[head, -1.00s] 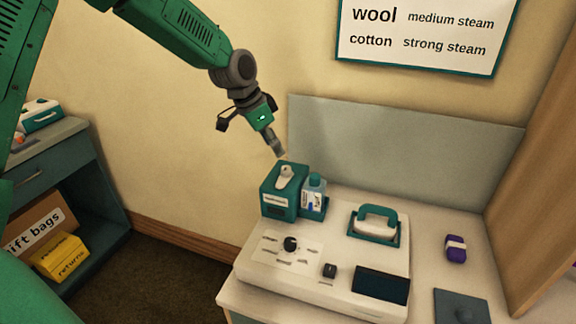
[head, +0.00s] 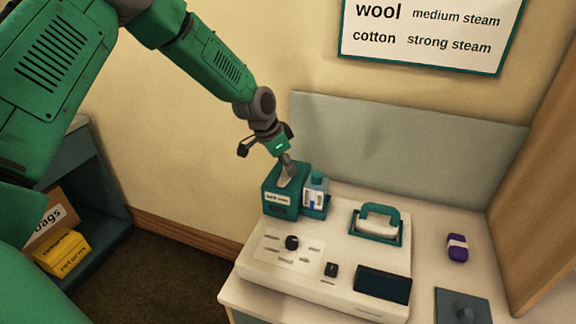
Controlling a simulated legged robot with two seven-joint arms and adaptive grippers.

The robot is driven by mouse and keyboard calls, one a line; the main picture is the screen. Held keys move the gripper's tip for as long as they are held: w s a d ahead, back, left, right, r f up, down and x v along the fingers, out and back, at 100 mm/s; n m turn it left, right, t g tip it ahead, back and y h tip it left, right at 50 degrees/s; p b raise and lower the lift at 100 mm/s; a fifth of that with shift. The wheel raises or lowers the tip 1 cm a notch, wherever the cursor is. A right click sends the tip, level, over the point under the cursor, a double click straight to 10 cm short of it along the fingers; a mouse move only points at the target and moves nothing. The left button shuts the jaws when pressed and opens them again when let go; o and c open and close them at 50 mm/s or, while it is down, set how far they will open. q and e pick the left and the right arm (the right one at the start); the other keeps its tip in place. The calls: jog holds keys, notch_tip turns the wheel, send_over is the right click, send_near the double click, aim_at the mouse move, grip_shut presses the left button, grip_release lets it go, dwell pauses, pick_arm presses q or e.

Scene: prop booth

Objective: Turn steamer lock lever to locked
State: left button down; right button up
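The steamer (head: 255,275) is a white console on the counter with a black knob (head: 292,242), a small black switch (head: 331,269) and a dark panel (head: 382,283). A teal box (head: 277,204) with a white label stands at its back left corner. A pale, lever-like piece (head: 284,182) sits on top of the box; which part is the lock lever is not clear. My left gripper (head: 287,167) points down at this piece, close to or touching it, and partly covers it. Its fingers are too small to read. My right gripper is out of view.
A blue-labelled bottle (head: 315,194) stands right beside the teal box. A teal-handled iron-like head (head: 379,222) rests in a cradle on the console. A purple roll (head: 457,247) and a grey-blue plate (head: 462,306) lie to the right. A grey panel (head: 400,140) rises behind.

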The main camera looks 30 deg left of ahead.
pick_arm(q)
jog(key=shift+a, duration=0.2)
jog(key=shift+d+n, duration=0.2)
jog(key=shift+n, duration=0.1)
jog(key=n+y+p, duration=0.1)
jog(key=n+p, duration=0.1)
jog(key=n, duration=0.1)
jog(key=shift+r+n+y, duration=0.1)
jog(key=shift+n+y, duration=0.2)
jog(key=n+y+p, duration=0.1)
jog(key=n+y, duration=0.1)
jog(key=n, duration=0.3)
jog(key=shift+d+n, duration=0.1)
jog(key=shift+n, duration=0.2)
jog(key=n+y, duration=0.1)
jog(key=n, duration=0.2)
jog(key=shift+p, duration=0.4)
jog(key=n+y, duration=0.1)
jog(key=n, duration=0.1)
jog(key=n+g, duration=0.1)
jog(key=n, duration=0.2)
jog(key=shift+g+y+b, duration=0.3)
jog(key=shift+y+b, duration=0.05)
jog(key=shift+y, duration=0.05)
jog(key=c, duration=1.3)
grip_release()
jog(key=shift+w+d, duration=0.1)
